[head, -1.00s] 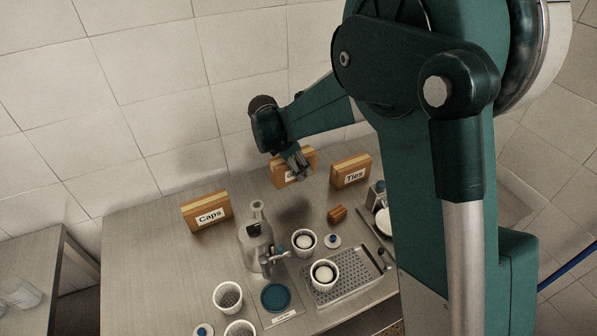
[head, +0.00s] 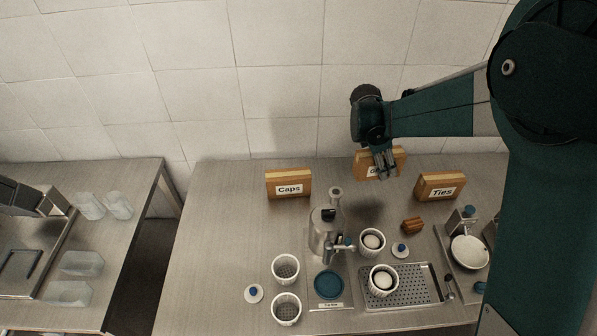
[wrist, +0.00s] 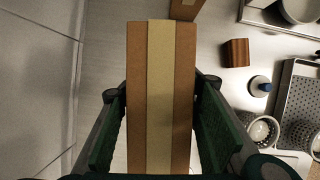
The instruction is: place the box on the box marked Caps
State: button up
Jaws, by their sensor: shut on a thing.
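The box marked Caps (head: 289,184), brown with a white label, stands upright at the back left of the metal table in the head view. My gripper (head: 385,170) is shut on another brown box (head: 366,160), to the right of the Caps box; its fingers partly cover the label. In the wrist view the held box (wrist: 160,95) sits between the two green fingers, a pale tape strip along its middle. I cannot tell whether it is clear of the table.
A box marked Ties (head: 438,187) stands right of the held box. A metal bottle-like dispenser (head: 325,235) is in front of the Caps box. White perforated baskets (head: 286,268), a brown block (head: 412,225) and a perforated tray (head: 425,285) lie forward. The table left of the dispenser is mostly clear.

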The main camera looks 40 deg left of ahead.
jog(key=s+a+r+n+p, duration=0.25)
jog(key=s+a+r, duration=0.25)
jog(key=s+a, duration=0.6)
notch_tip(320, 180, up, 5)
jog(key=y+p, duration=0.1)
jog(key=p, duration=0.3)
send_over(298, 170)
jog(key=s, duration=0.2)
jog(key=shift+w+a+f+n+t, duration=0.1)
jog(key=shift+w+a+n+t, duration=0.15)
jog(key=shift+n+t, duration=0.1)
jog(key=shift+f, duration=0.1)
jog(key=shift+f, duration=3.05)
jog(key=shift+f+p, duration=0.3)
jog(key=shift+f, duration=1.6)
jog(key=shift+f, duration=0.15)
